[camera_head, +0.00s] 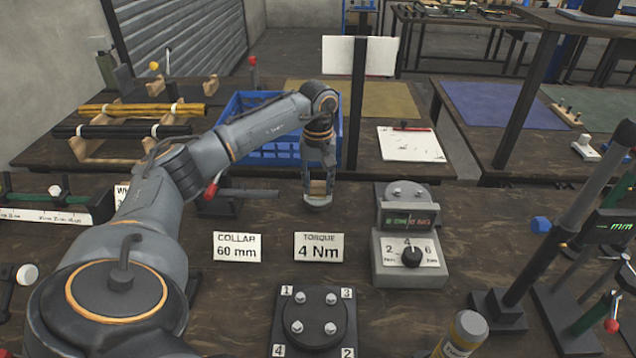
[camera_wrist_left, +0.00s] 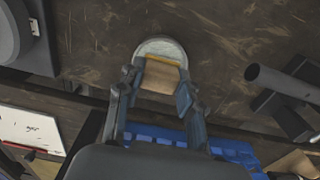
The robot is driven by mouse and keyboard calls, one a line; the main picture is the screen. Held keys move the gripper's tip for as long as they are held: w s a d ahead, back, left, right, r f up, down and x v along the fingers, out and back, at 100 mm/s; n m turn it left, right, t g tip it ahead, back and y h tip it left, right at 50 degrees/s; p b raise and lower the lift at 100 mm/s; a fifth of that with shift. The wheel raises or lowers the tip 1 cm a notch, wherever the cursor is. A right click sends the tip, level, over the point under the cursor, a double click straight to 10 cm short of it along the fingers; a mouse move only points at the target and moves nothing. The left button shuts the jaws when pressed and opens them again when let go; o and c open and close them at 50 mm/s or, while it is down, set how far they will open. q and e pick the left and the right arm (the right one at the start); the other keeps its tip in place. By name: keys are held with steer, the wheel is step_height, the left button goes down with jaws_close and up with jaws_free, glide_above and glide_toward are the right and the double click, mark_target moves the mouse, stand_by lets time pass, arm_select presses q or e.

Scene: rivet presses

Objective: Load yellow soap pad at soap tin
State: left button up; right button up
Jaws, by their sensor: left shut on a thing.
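The soap pad shows in the left wrist view as a tan block (camera_wrist_left: 160,77) with a yellow edge (camera_wrist_left: 163,59). My left gripper (camera_wrist_left: 158,92) is shut on it, one finger at each side. In the head view my left gripper (camera_head: 318,184) points down at the table, with the tan block (camera_head: 318,187) low between its fingers. The round grey soap tin (camera_head: 318,204) is directly below it; its pale rim (camera_wrist_left: 162,44) shows beyond the yellow edge in the wrist view. I cannot tell whether the pad touches the tin. My right gripper is not in view.
A blue crate (camera_head: 268,152) stands behind the gripper. The torque sign (camera_head: 319,247) and collar sign (camera_head: 238,247) stand in front of the tin. A grey torque device (camera_head: 410,258) is to the right, and a round bolted plate (camera_head: 314,318) is nearer.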

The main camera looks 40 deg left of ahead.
mark_target(318, 183)
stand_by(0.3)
arm_select(q)
step_height(318, 183, up, 7)
steer(key=p, duration=0.5)
steer(key=shift+p, duration=0.35)
stand_by(0.6)
